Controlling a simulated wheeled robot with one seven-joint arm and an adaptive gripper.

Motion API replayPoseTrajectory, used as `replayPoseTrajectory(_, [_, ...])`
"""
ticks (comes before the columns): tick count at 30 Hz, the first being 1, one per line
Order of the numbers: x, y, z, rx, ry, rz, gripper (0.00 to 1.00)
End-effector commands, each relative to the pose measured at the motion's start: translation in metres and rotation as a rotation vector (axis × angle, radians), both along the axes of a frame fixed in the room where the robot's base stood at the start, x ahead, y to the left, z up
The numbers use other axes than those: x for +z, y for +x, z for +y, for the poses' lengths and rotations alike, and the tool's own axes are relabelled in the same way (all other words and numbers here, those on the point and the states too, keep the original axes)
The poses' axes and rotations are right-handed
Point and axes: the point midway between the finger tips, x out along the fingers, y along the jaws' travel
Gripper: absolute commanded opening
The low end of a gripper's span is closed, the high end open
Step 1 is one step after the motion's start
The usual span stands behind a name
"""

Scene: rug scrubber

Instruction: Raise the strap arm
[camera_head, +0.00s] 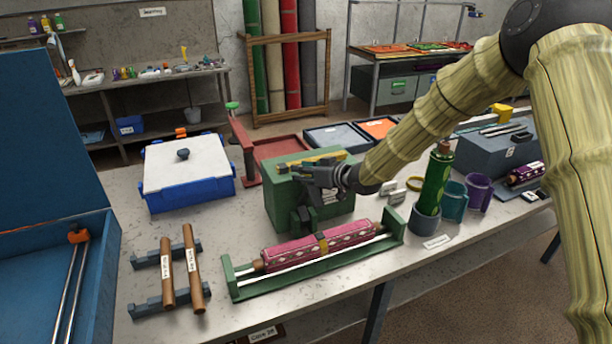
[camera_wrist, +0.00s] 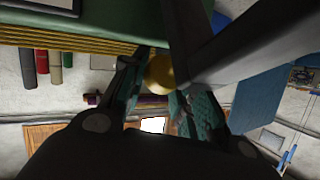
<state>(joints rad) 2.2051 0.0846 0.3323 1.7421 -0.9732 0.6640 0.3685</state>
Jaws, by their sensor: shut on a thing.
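The green box-shaped machine (camera_head: 285,208) stands mid-table, with a yellow strip (camera_head: 325,157) along its top. My gripper (camera_head: 300,172) is at the upper front of it, reaching in from the right. In the wrist view, my gripper (camera_wrist: 160,88) has its fingers on either side of a round yellow knob (camera_wrist: 160,72) and is shut on it. A grey bar (camera_wrist: 240,45) runs beside the knob to the upper right; it looks like the strap arm. In the head view my gripper hides the knob and most of the bar.
A pink patterned roll (camera_head: 290,251) lies in a green cradle in front of the machine. Brown rods (camera_head: 166,275) on blue rests and a blue-white cooler (camera_head: 188,172) are left. A green roll (camera_head: 433,185) stands upright in a grey cup at right.

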Motion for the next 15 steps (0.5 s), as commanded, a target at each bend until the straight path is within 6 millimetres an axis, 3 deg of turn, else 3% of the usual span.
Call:
replayPoseTrajectory(1, [-0.0076, -0.0002, -0.0018, -0.002, -0.008, 0.005, 0.00])
replayPoseTrajectory(11, [-0.0112, -0.0015, -0.0022, -0.002, -0.010, 0.010, 0.00])
replayPoseTrajectory(12, [-0.0116, -0.0016, -0.0023, -0.001, -0.011, 0.011, 0.36])
replayPoseTrajectory(15, [-0.0116, -0.0019, -0.0021, 0.000, -0.011, 0.011, 0.49])
